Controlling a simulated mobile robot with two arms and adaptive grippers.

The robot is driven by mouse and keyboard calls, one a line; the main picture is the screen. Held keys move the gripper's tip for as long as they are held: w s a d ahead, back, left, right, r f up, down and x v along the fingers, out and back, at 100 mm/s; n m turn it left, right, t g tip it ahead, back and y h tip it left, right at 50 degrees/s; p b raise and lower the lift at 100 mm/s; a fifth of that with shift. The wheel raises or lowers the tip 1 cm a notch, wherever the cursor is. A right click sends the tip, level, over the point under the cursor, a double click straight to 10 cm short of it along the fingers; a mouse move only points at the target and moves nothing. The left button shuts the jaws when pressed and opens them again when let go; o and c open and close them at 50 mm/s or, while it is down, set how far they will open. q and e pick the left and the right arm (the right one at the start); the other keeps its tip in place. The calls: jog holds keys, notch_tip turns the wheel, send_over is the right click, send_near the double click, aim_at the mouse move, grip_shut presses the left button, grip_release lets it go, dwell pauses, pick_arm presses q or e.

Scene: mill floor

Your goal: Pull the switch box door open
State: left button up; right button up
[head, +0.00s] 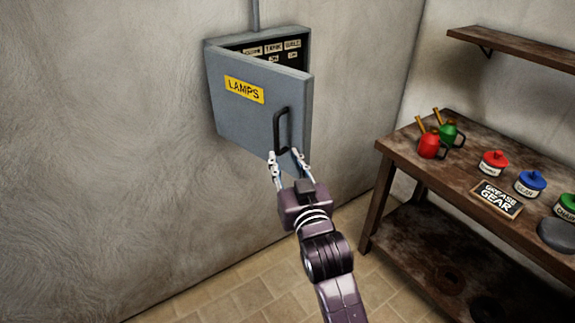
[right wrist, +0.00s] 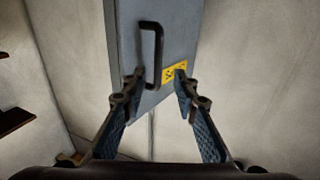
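The grey switch box (head: 305,42) is fixed on the wall in the head view. Its door (head: 235,115), with a yellow LAMPS label (head: 244,90), stands partly open, hinged on the left, and labelled rows show inside. A black handle (head: 277,130) sits near the door's right edge; it also shows in the right wrist view (right wrist: 158,50). My right gripper (head: 285,155) is open just below the handle's lower end. In the right wrist view its fingers (right wrist: 157,75) are spread apart, with the handle's lower end at the gap between them; contact cannot be told. My left gripper is not in view.
A wooden workbench (head: 403,151) stands at the right, carrying red (head: 430,147) and green (head: 449,133) oil cans, several lidded tins and a GREASE GEAR sign (head: 496,198). A wall shelf (head: 510,45) is above. The tiled floor left of the bench is clear.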

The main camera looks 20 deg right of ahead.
jog(key=shift+s, duration=0.95)
